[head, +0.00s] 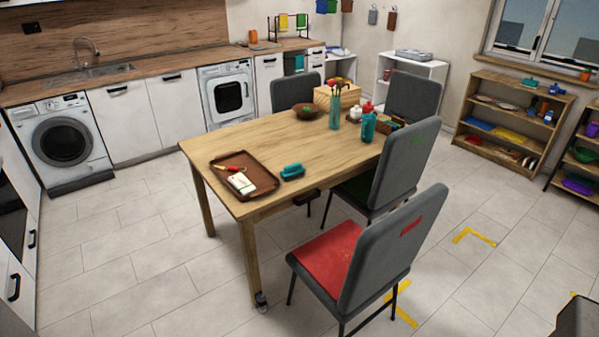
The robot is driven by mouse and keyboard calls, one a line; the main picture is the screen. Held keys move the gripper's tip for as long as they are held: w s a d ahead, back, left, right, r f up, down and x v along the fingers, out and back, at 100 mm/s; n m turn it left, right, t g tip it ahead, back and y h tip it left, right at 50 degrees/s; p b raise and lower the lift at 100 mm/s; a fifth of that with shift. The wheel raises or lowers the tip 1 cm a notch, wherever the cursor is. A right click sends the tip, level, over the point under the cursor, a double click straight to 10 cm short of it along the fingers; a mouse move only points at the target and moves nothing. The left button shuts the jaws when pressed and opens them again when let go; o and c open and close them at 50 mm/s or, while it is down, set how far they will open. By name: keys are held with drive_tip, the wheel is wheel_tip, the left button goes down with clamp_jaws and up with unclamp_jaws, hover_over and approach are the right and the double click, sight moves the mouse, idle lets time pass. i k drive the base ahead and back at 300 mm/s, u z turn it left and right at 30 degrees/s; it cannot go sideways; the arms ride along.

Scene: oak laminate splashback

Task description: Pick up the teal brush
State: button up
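The teal brush (292,171) lies on the wooden table (265,150), close to the table's near edge. It is just right of a brown tray (222,163) and apart from it. Its top and near side show, with nothing in front of it. My gripper is not in this view, so I cannot see its state.
The tray holds a white item (241,183) and a red-and-yellow tool. Teal bottles (368,127), a bowl (306,111) and a wooden box stand farther back. Grey chairs (378,255) line the table's right side. Open floor (130,255) lies left of the table.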

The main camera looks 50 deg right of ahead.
sight(291, 171)
drive_tip(key=u, duration=0.05)
drive_tip(key=i, duration=0.95)
